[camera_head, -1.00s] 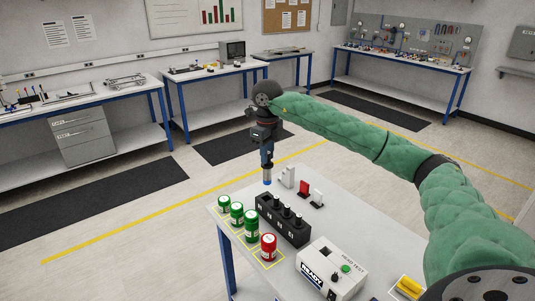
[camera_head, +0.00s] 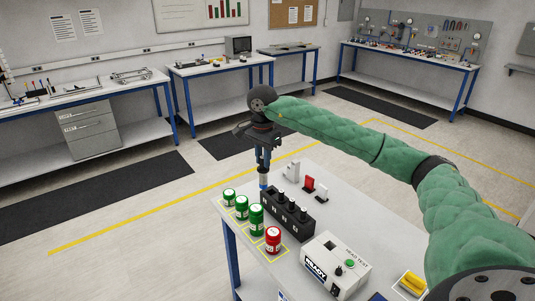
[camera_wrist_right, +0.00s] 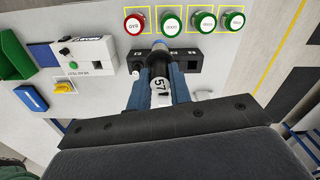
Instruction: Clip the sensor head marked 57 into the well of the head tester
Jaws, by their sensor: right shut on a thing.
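My right gripper (camera_head: 263,168) points down above the far left end of the black rack (camera_head: 287,216). It is shut on the sensor head marked 57 (camera_wrist_right: 159,88), a white body with a black and blue end. Whether the held head touches the rack I cannot tell. The head tester (camera_head: 318,268), a white box with a green button, stands near the table's right side. It also shows in the wrist view (camera_wrist_right: 85,44). My left gripper is not in view.
Three green-capped jars (camera_head: 256,220) and one red jar (camera_head: 273,239) line the table's left edge in yellow outlines. A yellow item (camera_head: 411,283) lies right of the tester.

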